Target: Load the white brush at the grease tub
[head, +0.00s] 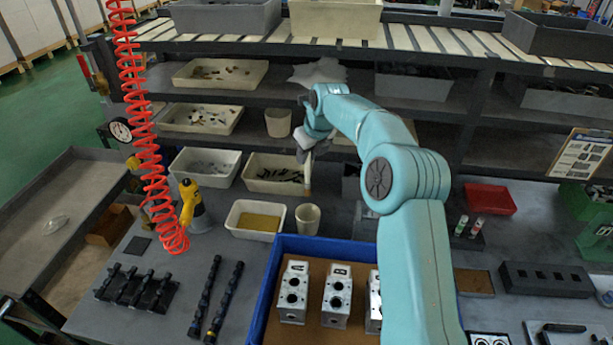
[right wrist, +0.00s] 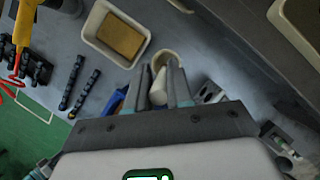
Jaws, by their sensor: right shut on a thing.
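My right gripper (head: 304,152) is shut on the white brush (head: 308,178), which hangs down from the jaws, roughly upright. In the right wrist view the pale brush (right wrist: 158,88) lies between the two fingers (right wrist: 158,68). The grease tub (head: 233,217), a cream tray with a flat yellow-brown fill, stands on the bench to the left of the brush. It also shows in the right wrist view (right wrist: 91,22). A cream cup (head: 308,218) stands beside the tub, below the brush in the head view. Whether the brush tip is inside the cup cannot be told. My left gripper is out of view.
A blue tray (head: 272,275) with metal valve blocks (head: 337,298) lies in front of the cup. A yellow tool (head: 188,203) and a red coiled hose (head: 155,180) are left of the tub. Shelves with bins (head: 275,172) stand behind. A red tray (head: 490,199) is at right.

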